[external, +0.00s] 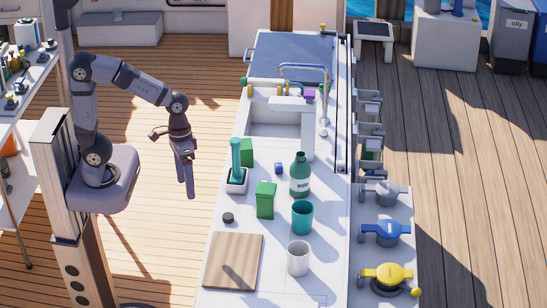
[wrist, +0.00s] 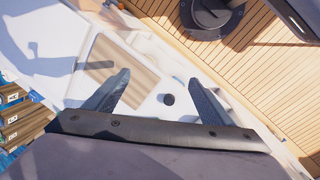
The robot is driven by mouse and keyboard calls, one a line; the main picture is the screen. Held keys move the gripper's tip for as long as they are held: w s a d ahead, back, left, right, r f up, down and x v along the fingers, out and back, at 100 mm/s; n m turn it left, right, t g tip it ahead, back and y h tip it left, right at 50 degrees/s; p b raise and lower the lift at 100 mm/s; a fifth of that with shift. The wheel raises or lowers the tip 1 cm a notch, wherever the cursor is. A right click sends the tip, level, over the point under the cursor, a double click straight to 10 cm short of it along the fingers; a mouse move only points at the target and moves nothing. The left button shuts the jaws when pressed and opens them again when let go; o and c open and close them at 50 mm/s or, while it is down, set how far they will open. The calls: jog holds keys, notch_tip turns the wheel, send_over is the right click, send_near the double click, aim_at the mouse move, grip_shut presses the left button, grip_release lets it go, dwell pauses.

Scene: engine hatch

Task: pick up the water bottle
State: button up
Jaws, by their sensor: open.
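The water bottle (external: 300,175) is a dark green bottle with a pale label. It stands upright on the white counter (external: 225,268), right of centre in the external view. I cannot make it out in the wrist view. My gripper (external: 188,188) hangs in the air left of the counter, pointing down, well apart from the bottle. In the wrist view my gripper (wrist: 158,82) has its two fingers spread with nothing between them.
Near the bottle stand a teal cup (external: 302,217), a white cup (external: 298,258), a green carton (external: 265,200) and a white pot with a green object (external: 237,180). A black puck (external: 228,218) and wooden board (external: 233,261) lie left. The sink (external: 278,115) is behind.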

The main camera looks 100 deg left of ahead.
jog(key=w+a+f+n+t+h+b, duration=0.2)
jog(key=w+n+b, duration=0.2)
jog(key=w+n, duration=0.55)
notch_tip(320, 180, up, 2)
jog(key=n+t+h+b, duration=0.1)
jog(key=n+t+b, duration=0.8)
jog(key=n, duration=0.8)
send_over(299, 176)
jog(key=s+a+p, duration=0.1)
jog(key=s+a, duration=0.2)
jog(key=a, duration=0.3)
jog(key=t, duration=0.1)
jog(key=shift+m, duration=0.25)
jog(key=f, duration=0.3)
jog(key=d+f, duration=0.1)
jog(key=f, duration=0.2)
jog(key=shift+w+d+p, duration=0.1)
jog(key=shift+p, duration=0.3)
jog(key=shift+f, duration=2.55)
jog(key=f, duration=0.1)
jog(key=w+f, duration=0.1)
jog(key=f, duration=0.1)
jog(key=shift+w+d+f+p, duration=0.2)
jog(key=shift+d+p, duration=0.1)
jog(key=shift+d, duration=0.05)
jog(key=shift+w+d+f, duration=0.2)
jog(key=shift+w+f, duration=0.05)
jog(key=shift+w, duration=0.3)
